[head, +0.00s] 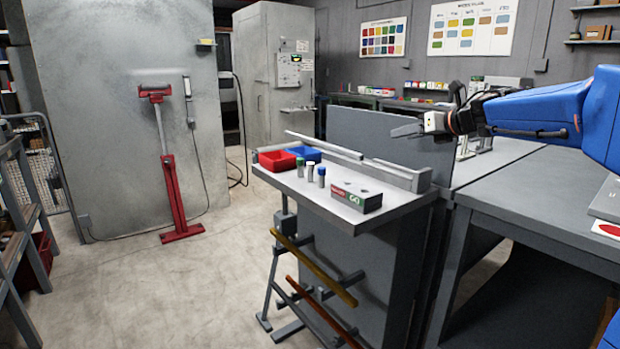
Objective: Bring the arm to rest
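My blue arm (545,107) reaches in from the right edge, roughly level, pointing left. My gripper (404,131) is at its left end, in the air above the grey bench and in front of the upright grey panel (375,140). Its grey fingers are seen nearly edge-on and small, so their opening cannot be made out. Nothing is seen hanging from them.
A narrow grey bench (400,204) stands below, holding a red bin (277,160), a blue bin (305,154), several small bottles and a dark box (357,197). A larger grey table (540,195) lies right. The floor at left is open around a red stand (172,200).

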